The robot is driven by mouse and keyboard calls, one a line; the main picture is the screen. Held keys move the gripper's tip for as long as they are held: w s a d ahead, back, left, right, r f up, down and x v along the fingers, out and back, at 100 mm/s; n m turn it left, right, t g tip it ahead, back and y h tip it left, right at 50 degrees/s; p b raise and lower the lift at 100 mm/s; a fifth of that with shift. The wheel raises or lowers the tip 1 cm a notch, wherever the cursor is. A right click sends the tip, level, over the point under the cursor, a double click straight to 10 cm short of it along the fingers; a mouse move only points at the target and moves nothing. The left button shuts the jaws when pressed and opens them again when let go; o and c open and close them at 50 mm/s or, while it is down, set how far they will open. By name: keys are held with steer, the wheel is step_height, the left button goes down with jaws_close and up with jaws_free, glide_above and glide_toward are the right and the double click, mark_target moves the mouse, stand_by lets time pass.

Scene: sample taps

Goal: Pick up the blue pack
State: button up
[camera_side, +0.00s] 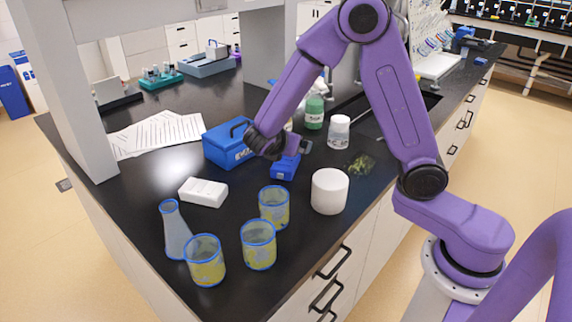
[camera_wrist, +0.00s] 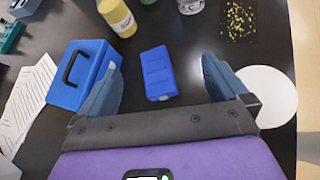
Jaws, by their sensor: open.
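The blue pack (camera_side: 285,168) is a small blue block lying on the black bench top. In the wrist view the blue pack (camera_wrist: 158,74) lies between my two fingers and a little ahead of them, with dark bench showing on both sides. My gripper (camera_side: 284,147) is open and empty, above and just behind the pack in the side view. In the wrist view my gripper (camera_wrist: 165,85) has its fingers spread wide to either side of the pack. The side view does not show the gap between fingers and pack clearly.
A blue box with a dark handle (camera_side: 228,145) stands left of the pack. A white cylinder (camera_side: 329,191), white box (camera_side: 203,192), several blue-rimmed beakers (camera_side: 258,244) and a flask (camera_side: 174,230) stand in front. A green-labelled bottle (camera_side: 314,112) and a white jar (camera_side: 338,132) stand behind.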

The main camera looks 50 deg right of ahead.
steer(key=w+n+h, duration=0.1)
steer(key=w+n, duration=0.1)
steer(key=w, duration=0.2)
glide_toward(286, 158)
steer(key=shift+w+d+f+t, duration=0.1)
steer(key=shift+d+t, duration=0.1)
steer(key=shift+d, duration=0.35)
steer(key=shift+w+d+f+t, duration=0.1)
steer(key=shift+d+f+t, duration=0.1)
steer(key=shift+d, duration=0.4)
steer(key=shift+d+f, duration=0.2)
steer(key=shift+x, duration=3.5)
steer(key=shift+r, duration=0.1)
steer(key=c, duration=1.2)
